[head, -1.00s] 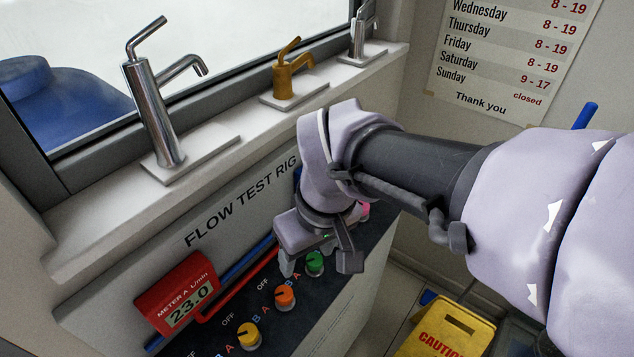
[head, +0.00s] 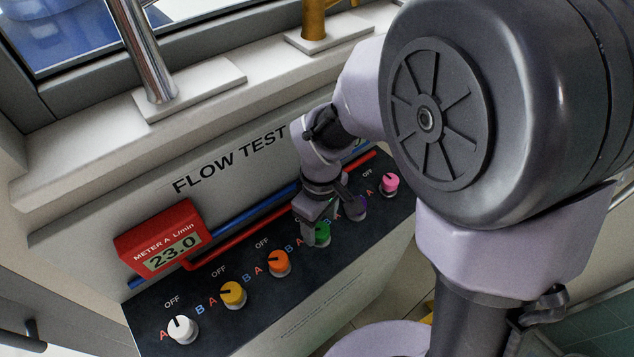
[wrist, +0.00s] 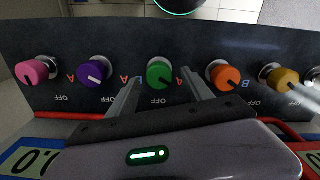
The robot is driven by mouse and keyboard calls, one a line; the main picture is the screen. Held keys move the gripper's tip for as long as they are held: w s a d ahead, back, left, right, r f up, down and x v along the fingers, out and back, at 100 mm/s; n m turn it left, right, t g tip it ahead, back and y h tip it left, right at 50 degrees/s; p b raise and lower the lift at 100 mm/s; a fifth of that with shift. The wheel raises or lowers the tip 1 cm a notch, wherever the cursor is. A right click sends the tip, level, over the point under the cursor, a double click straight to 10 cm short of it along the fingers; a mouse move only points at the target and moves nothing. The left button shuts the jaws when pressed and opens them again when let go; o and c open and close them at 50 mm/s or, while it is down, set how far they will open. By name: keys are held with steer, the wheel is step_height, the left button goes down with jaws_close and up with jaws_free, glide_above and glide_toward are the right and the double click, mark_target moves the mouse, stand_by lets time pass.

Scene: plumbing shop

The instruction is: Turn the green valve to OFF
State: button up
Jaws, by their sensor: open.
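The green valve knob (head: 322,236) sits on the sloped black panel (head: 235,327) of the flow test rig, between the orange and purple knobs. In the wrist view the green knob (wrist: 160,76) shows between my fingers, with a dark pointer mark whose exact direction I cannot tell. An OFF label (wrist: 158,101) lies below it there. My gripper (head: 331,224) is open, with one finger on either side of the green knob; in the wrist view my gripper (wrist: 160,82) shows a gap between each finger and the knob. Whether the fingertips reach down beside it I cannot tell.
Neighbouring knobs are orange (head: 279,263) and purple (wrist: 93,71), close to my fingers. Yellow (head: 233,293), white (head: 183,329) and pink (head: 390,183) knobs stand farther along. A red meter A (head: 163,240) reads 23.0. Blue and red pipes run behind the knobs.

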steer(key=shift+f, duration=0.65)
jaws_close()
